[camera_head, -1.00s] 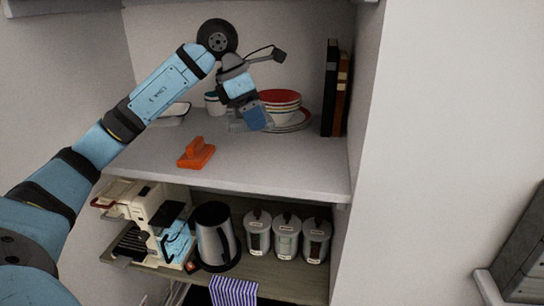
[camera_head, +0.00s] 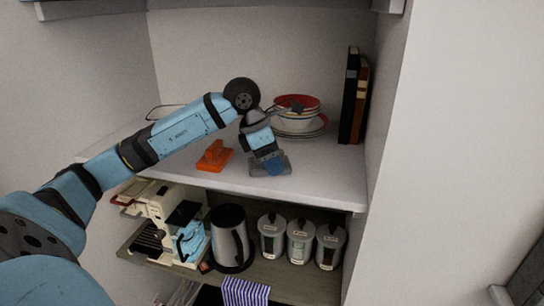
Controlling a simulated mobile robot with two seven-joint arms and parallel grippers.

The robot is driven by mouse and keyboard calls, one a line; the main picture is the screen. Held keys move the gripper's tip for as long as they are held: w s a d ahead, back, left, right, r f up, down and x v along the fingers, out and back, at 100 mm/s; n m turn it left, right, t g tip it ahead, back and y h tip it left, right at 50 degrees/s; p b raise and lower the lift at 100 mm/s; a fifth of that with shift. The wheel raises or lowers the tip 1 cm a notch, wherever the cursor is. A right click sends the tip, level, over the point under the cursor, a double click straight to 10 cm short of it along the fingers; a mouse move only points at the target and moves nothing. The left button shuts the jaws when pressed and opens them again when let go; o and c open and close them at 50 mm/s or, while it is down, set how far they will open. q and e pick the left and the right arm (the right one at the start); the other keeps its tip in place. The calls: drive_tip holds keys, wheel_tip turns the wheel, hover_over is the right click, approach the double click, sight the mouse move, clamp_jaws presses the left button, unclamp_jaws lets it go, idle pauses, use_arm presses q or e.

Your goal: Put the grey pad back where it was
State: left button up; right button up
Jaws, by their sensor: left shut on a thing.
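My left gripper (camera_head: 268,154) is shut on the grey pad (camera_head: 285,167) and points down over the white upper shelf. The pad's flat grey base shows below and beside the fingers, with a blue part in the middle. The pad is at or just above the shelf surface; I cannot tell if it touches. It is right of an orange pad (camera_head: 214,156) with a raised handle, with a small gap between them. My right gripper is not in view.
Stacked bowls (camera_head: 297,118) on plates stand behind the gripper. Dark and brown books (camera_head: 352,95) stand at the right wall. The shelf (camera_head: 325,180) is bare to the right of the pad. Below are a coffee machine (camera_head: 165,215), a kettle (camera_head: 230,238) and several jars (camera_head: 300,242).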

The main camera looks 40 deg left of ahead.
sight(253, 163)
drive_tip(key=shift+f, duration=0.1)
use_arm(q)
drive_tip(key=shift+f, duration=0.15)
drive_tip(key=o, duration=0.8)
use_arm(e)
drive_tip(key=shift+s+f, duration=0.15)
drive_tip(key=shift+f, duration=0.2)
use_arm(q)
drive_tip(key=shift+r, duration=0.3)
drive_tip(key=shift+a+r, duration=0.1)
drive_tip(key=shift+r, duration=0.2)
drive_tip(key=b+v, duration=0.1)
drive_tip(key=v, duration=0.9)
drive_tip(key=shift+s+f, duration=0.1)
drive_tip(key=shift+s+a+r, duration=0.1)
drive_tip(key=shift+s+r, duration=0.1)
drive_tip(key=shift+r, duration=0.35)
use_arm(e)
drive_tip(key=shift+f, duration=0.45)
